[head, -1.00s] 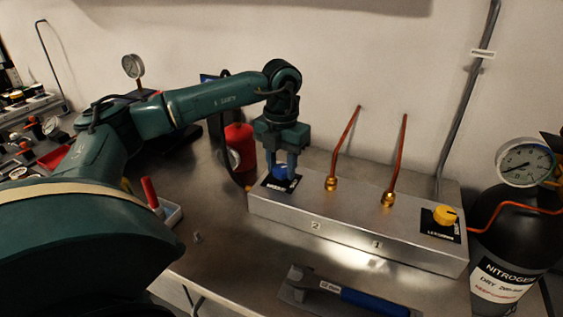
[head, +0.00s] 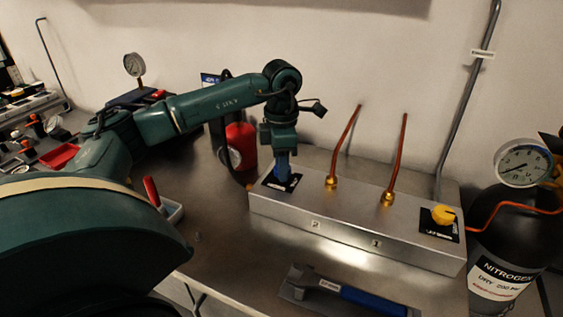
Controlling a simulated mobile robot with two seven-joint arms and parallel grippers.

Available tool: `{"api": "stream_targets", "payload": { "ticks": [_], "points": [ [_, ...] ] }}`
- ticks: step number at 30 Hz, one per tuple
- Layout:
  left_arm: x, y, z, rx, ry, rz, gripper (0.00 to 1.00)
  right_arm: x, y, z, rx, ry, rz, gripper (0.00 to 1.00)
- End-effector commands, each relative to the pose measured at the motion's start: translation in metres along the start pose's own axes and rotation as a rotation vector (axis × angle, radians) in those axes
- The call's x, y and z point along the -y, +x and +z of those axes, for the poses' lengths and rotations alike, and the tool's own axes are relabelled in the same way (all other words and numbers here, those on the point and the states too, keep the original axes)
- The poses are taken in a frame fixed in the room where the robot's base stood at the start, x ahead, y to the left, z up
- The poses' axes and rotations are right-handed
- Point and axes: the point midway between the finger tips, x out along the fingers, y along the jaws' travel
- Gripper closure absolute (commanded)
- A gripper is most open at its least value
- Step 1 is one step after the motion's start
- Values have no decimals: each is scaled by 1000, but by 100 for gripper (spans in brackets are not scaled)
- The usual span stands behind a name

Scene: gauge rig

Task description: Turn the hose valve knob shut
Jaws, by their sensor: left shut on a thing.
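A long metal manifold box (head: 345,226) stands on the bench. A blue knob (head: 282,173) sits on a black label plate at its left end, mostly hidden by my left gripper (head: 283,165). The left gripper points down from above and is shut on the blue knob. A yellow knob (head: 443,214) sits on a black label plate at the box's right end, with nothing touching it. The label writing is too small to read. My right gripper is not in view.
Two copper tubes (head: 348,145) (head: 397,155) rise from brass fittings between the knobs. A blue-handled tool (head: 350,293) lies in front of the box. A black nitrogen cylinder (head: 510,240) with a gauge (head: 523,162) stands at right. A red cylinder (head: 240,145) stands behind the gripper.

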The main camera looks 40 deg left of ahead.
Motion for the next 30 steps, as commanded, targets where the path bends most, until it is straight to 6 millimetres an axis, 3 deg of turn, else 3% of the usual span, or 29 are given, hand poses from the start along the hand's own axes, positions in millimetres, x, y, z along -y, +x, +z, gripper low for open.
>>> {"api": "stream_targets", "payload": {
  "ticks": [9,23,24,30],
  "points": [
    [0,0,1,2,98,1,87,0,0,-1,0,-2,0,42],
    [0,0,1,2,113,1,87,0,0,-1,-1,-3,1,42],
    [0,0,1,2,113,1,63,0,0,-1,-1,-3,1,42],
    [0,0,0,2,112,0,47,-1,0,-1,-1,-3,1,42]
  ]
}}
